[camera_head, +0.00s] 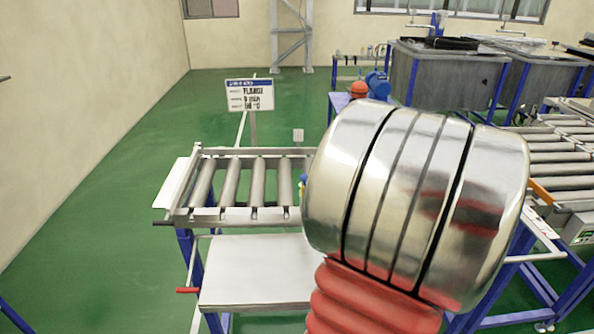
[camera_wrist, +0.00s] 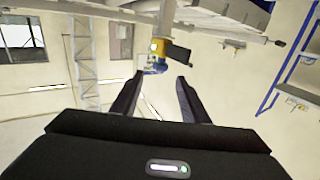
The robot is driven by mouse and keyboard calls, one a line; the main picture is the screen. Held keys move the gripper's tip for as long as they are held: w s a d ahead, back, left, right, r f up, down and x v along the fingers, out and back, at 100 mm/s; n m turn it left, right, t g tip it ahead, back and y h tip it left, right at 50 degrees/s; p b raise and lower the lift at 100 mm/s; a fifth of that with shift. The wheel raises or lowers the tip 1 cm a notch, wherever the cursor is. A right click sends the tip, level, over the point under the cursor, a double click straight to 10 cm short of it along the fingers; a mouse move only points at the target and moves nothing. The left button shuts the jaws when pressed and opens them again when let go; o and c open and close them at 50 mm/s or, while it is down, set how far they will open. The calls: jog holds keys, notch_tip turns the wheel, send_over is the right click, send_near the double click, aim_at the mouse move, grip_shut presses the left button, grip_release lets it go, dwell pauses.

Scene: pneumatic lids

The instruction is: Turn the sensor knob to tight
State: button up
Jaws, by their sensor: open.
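My gripper (camera_wrist: 156,82) is open in the wrist view, with its two dark fingers apart and nothing between them. Just beyond the fingertips is a small blue and yellow fitting (camera_wrist: 155,64) with a black part (camera_wrist: 178,51) sticking out to the right. It hangs from a metal rail in this tilted view. It looks like the sensor, but I cannot make out the knob's setting. In the head view, a bit of blue and yellow (camera_head: 302,186) shows at the right end of the roller table, mostly hidden by my arm. My gripper is not visible there.
The roller table (camera_head: 245,214) stands left of my arm, with a white panel (camera_head: 255,272) and a red handle (camera_head: 187,290) below. A sign (camera_head: 250,96) stands behind it. Grey tanks (camera_head: 440,80) and another conveyor (camera_head: 560,150) are at right. Green floor at left is clear.

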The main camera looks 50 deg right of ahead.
jog(key=x, duration=1.2)
jog(key=c, duration=0.9)
jog(key=shift+a, duration=0.1)
grip_shut()
